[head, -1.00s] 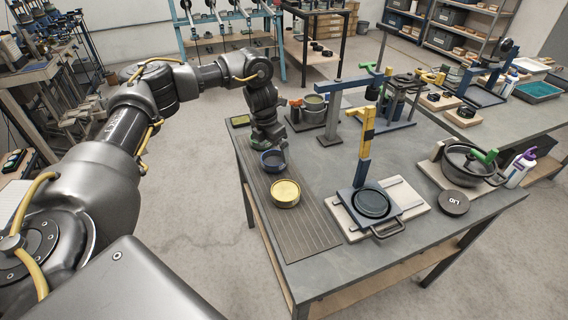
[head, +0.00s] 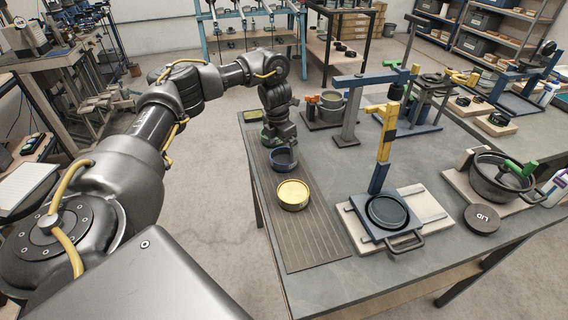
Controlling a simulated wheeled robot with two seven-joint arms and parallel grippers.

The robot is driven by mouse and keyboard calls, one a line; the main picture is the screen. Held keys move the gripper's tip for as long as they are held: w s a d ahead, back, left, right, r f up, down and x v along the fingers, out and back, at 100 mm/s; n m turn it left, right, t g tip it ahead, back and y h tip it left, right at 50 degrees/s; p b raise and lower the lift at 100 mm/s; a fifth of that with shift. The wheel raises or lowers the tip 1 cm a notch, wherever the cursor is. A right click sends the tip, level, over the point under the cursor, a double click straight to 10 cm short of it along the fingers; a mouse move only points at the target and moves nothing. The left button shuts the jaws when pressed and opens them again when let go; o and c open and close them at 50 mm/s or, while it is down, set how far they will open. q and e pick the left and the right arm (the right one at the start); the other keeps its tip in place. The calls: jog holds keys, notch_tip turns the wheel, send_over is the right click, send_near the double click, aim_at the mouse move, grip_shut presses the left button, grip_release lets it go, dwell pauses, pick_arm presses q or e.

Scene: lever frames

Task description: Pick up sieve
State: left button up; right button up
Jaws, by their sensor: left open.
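A round, dark blue sieve-like ring (head: 284,158) lies on the grooved mat near the left edge of the table. A yellow round pan of similar size (head: 292,195) sits just in front of it; I cannot tell for sure which of the two is the sieve. My left gripper (head: 279,143) is open, pointing down just behind the blue ring, close to its far rim. Its fingertips are dark and small, so I cannot tell whether they touch the ring. My right gripper is out of view.
A lever press (head: 381,160) with a dark round dish stands right of the mat (head: 315,247). A lid (head: 482,219) and a black pot (head: 500,178) are at the right. A metal can (head: 331,106) stands behind the gripper. The front of the mat is clear.

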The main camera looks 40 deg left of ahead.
aim_at(284, 161)
pick_arm(q)
jog(key=shift+s+f, duration=0.1)
jog(key=f, duration=0.3)
jog(key=f+p, duration=0.1)
jog(key=shift+w+d+f, duration=0.2)
jog(key=shift+w+f, duration=0.1)
jog(key=shift+f, duration=0.1)
jog(key=shift+c, duration=0.4)
jog(key=c, duration=0.9)
